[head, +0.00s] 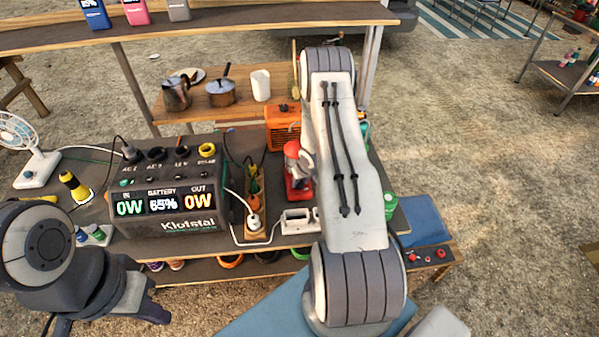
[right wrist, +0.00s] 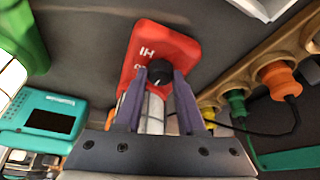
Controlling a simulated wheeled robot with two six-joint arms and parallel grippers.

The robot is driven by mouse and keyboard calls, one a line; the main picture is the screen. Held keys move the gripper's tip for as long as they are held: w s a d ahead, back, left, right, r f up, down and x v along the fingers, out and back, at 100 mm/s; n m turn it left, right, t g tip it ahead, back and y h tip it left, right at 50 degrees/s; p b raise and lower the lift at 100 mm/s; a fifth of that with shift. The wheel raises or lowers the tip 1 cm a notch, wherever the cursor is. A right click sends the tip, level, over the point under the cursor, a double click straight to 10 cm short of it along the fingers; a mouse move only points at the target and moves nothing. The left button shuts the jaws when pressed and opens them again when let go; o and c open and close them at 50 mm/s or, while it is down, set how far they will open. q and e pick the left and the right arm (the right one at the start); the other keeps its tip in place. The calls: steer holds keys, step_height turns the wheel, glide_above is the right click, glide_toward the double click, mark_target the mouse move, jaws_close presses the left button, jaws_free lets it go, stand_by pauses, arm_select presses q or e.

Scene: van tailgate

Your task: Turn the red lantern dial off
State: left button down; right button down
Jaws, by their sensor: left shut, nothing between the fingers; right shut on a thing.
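The red lantern (head: 298,180) stands on the table, right of the power station, partly covered by my right arm in the head view. In the right wrist view the lantern's red base (right wrist: 178,50) carries white letters, only partly readable, and a small black dial (right wrist: 159,72). My right gripper (right wrist: 159,82) has its two purple fingers shut on the dial, one on each side. Its fingers are hidden behind my arm in the head view. The dial's pointer setting is not readable. My left gripper (head: 150,312) is at the lower left in the head view, shut and empty, away from the lantern.
A power station (head: 165,195) with lit displays stands left of the lantern. A power strip with plugs (head: 255,210) lies between them. An orange box (head: 283,128) is behind, and a teal device (right wrist: 45,118) shows in the right wrist view. A fan (head: 30,150) stands far left.

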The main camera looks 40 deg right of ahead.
steer(key=shift+r+n+p, duration=0.1)
steer(key=shift+n+p, duration=0.5)
steer(key=shift+p, duration=0.35)
steer(key=c, duration=0.5)
jaws_free()
steer(key=shift+s+r, duration=0.2)
steer(key=shift+r, duration=0.2)
steer(key=v, duration=0.9)
steer(key=shift+s+r, duration=0.15)
steer(key=shift+s, duration=0.05)
steer(key=shift+d, duration=0.15)
